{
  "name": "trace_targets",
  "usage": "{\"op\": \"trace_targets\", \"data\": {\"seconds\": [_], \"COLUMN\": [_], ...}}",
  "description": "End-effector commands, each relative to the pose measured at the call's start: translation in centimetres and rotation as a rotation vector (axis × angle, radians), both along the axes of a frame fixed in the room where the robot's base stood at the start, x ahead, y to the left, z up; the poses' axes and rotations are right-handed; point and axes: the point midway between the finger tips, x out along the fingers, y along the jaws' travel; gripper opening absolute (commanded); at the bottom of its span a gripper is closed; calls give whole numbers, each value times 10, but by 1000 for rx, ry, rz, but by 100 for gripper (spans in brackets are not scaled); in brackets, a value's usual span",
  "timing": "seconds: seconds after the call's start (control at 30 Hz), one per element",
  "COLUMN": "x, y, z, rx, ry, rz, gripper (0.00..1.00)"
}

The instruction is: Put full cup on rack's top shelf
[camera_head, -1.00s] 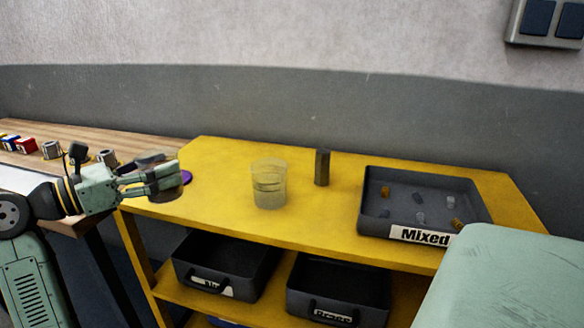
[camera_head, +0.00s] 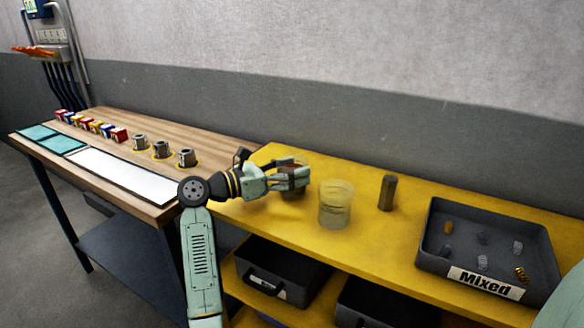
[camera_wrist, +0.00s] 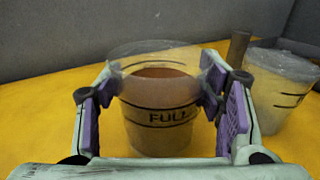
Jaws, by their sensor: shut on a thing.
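My gripper (camera_head: 296,178) is shut on the full cup (camera_head: 284,164), a clear cup with brown contents. In the wrist view the cup (camera_wrist: 160,122) stands upright between the purple finger pads, with "FULL" on its front. It is over the left end of the yellow rack's top shelf (camera_head: 315,238). Its base is low against the shelf, but I cannot tell whether it touches. The fingers hide part of the cup in the head view.
A clear cup (camera_head: 336,206) stands just right of my gripper, with a dark cylinder (camera_head: 387,193) behind it. A "Mixed" tray (camera_head: 432,262) is farther right. Bins sit on the lower shelf. A wooden bench (camera_head: 215,150) with small parts adjoins at left.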

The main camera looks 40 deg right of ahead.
Motion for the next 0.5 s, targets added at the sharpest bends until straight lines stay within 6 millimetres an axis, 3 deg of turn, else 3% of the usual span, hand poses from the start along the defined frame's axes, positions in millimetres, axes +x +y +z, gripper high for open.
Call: {"op": "trace_targets", "data": {"seconds": [0.43, 0.47, 0.5], "x": [0, 0, 0], "y": [1, 0, 0], "z": [-13, -12, -12], "rx": [1, 0, 0], "ry": [-2, -2, -2], "rz": [0, 0, 0], "gripper": [34, 64, 66]}}
